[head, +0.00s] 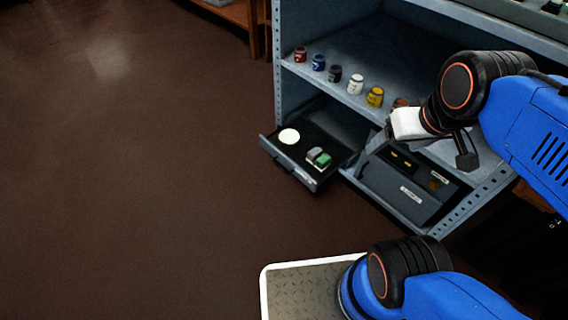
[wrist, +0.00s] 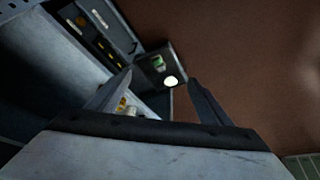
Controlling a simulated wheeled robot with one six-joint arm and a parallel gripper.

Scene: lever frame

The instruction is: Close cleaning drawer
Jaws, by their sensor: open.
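The cleaning drawer (head: 289,166) is pulled out from the lower left of the grey metal shelf unit, its front facing the open floor. Inside it lie a pale round disc (head: 289,136) and a grey and green block, perhaps a sponge (head: 319,157). In the wrist view the drawer (wrist: 150,70) shows beyond my fingertips, with the disc (wrist: 171,81) between them. My gripper (head: 418,157) is open and empty in front of the shelves, to the right of the drawer and apart from it. It also shows in the wrist view (wrist: 159,78).
Several small paint jars (head: 337,73) stand in a row on the shelf (head: 385,60) above the drawer. A dark case (head: 405,190) with a label sits right of the drawer. The brown floor (head: 150,180) at left is clear.

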